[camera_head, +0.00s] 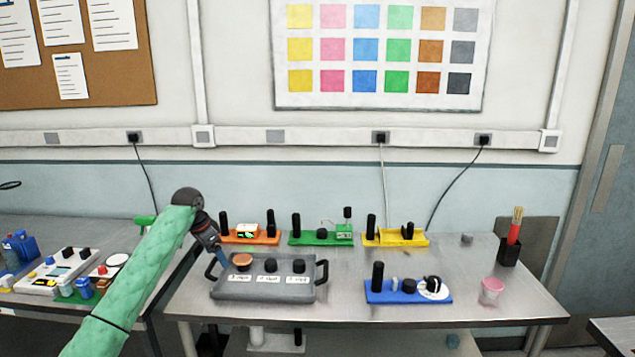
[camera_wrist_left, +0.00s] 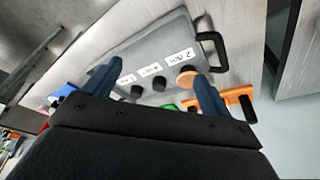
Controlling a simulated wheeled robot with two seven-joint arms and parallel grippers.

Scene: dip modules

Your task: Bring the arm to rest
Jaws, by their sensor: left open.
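My left arm, in a green sleeve, reaches in from the left of the head view. Its gripper (camera_head: 217,260) points down at the left end of a grey box (camera_head: 265,292) with dark handles, near an orange-brown round knob (camera_head: 242,260). In the left wrist view, the two blue fingers of the gripper (camera_wrist_left: 155,85) are spread apart and empty. The grey box (camera_wrist_left: 145,50) with its labels and knobs shows between and beyond them. Whether a finger touches the box cannot be told. My right gripper is not in view.
Orange (camera_head: 250,239), green (camera_head: 320,239) and yellow (camera_head: 395,240) modules stand along the table's back. A blue module (camera_head: 408,296), a pink cup (camera_head: 491,291) and a black holder (camera_head: 509,252) are to the right. A second table with a white panel (camera_head: 45,284) is at left.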

